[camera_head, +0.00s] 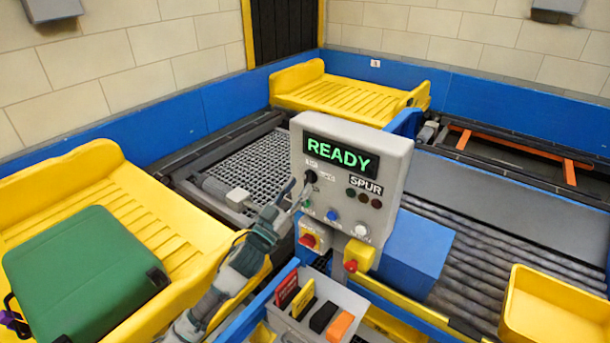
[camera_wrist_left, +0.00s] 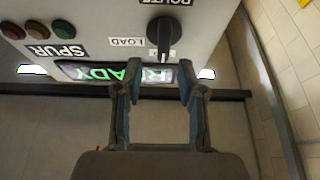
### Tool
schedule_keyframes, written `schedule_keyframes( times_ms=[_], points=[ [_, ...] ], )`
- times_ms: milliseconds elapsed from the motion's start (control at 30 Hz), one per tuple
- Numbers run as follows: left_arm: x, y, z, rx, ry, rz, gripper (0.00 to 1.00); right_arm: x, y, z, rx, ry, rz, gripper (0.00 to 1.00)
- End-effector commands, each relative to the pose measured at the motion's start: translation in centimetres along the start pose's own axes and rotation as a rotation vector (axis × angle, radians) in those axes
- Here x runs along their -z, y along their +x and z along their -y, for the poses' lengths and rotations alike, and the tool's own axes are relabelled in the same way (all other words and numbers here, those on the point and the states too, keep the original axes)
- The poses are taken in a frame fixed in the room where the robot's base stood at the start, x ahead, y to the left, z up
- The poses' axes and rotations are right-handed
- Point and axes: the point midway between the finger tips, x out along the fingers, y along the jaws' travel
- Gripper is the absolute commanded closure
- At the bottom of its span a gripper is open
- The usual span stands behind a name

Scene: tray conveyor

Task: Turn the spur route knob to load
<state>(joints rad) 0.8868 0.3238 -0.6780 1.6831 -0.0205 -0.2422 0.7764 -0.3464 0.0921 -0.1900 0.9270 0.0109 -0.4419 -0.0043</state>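The spur route knob (camera_head: 310,177) is a black knob on the front of a grey control box (camera_head: 372,150), partly masked by my left gripper (camera_head: 297,190). In the left wrist view, the knob (camera_wrist_left: 161,32) has a white mark pointing down the picture. The LOAD label (camera_wrist_left: 126,42) lies to its left in that view. My left gripper (camera_wrist_left: 153,76) is open and empty there. Its fingertips stand short of the knob, apart from it, with the knob nearer the right-hand finger. My right gripper is in neither view.
The box display (camera_head: 340,157) reads READY in green. Buttons and a red knob (camera_head: 351,266) sit below. A green suitcase (camera_head: 85,277) lies in a yellow tray (camera_head: 55,187) at left. A grey bin (camera_head: 335,292) holds cards in front. A blue box (camera_head: 413,252) stands right of the post.

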Motion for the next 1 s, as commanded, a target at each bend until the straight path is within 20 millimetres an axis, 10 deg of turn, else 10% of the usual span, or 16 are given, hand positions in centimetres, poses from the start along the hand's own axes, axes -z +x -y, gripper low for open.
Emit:
schedule_keyframes(
  times_ms=[633, 800, 1000],
  points=[
    [0.0, 4.3, 0.3, 0.002, -0.001, 0.000, 0.60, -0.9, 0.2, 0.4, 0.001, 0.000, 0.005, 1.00],
    [-0.1, 4.4, 0.2, 0.002, 0.000, 0.002, 1.00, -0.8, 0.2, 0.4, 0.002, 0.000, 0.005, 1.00],
    [-0.3, 4.4, 0.4, 0.002, -0.003, 0.003, 1.00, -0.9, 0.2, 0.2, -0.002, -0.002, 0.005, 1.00]
  ],
)
